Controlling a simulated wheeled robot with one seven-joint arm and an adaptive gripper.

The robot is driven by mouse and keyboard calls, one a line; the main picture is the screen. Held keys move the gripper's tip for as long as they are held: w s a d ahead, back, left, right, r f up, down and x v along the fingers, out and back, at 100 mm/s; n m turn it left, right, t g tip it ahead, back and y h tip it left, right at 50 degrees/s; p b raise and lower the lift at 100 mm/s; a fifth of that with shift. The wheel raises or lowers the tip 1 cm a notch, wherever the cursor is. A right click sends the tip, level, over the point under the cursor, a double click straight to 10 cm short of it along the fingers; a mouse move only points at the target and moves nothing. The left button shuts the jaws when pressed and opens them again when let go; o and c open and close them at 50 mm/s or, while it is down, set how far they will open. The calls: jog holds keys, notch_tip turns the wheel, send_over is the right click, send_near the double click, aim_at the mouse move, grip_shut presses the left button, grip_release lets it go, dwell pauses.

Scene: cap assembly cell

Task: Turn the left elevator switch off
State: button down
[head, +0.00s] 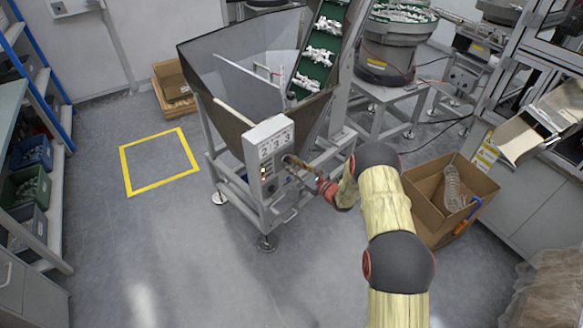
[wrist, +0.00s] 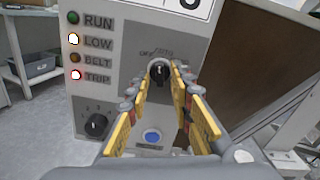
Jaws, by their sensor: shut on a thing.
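The elevator's grey control box (head: 268,140) stands on the front of the hopper frame in the head view. In the wrist view its panel (wrist: 118,70) fills the left and middle. A black rotary switch (wrist: 159,71) sits below the printed words OFF and AUTO. My gripper (wrist: 160,78) has its two fingers on either side of this switch and is shut on it. The exact angle of the switch's pointer is hard to tell. In the head view my gripper (head: 294,162) reaches the box face from the right, and the switch is hidden there.
Lamps RUN, LOW, BELT and TRIP line the panel; LOW (wrist: 74,39) and TRIP (wrist: 76,75) glow. A numbered knob (wrist: 97,124) and a blue button (wrist: 152,136) sit close by. A cardboard box (head: 428,215) stands right of my arm. Floor at left is clear.

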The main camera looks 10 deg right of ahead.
jog(key=n+b, duration=0.3)
jog(key=n, duration=0.1)
jog(key=shift+d+f, duration=0.1)
jog(key=shift+n+b, duration=0.7)
jog(key=shift+n, duration=0.4)
jog(key=c, duration=1.6)
grip_release()
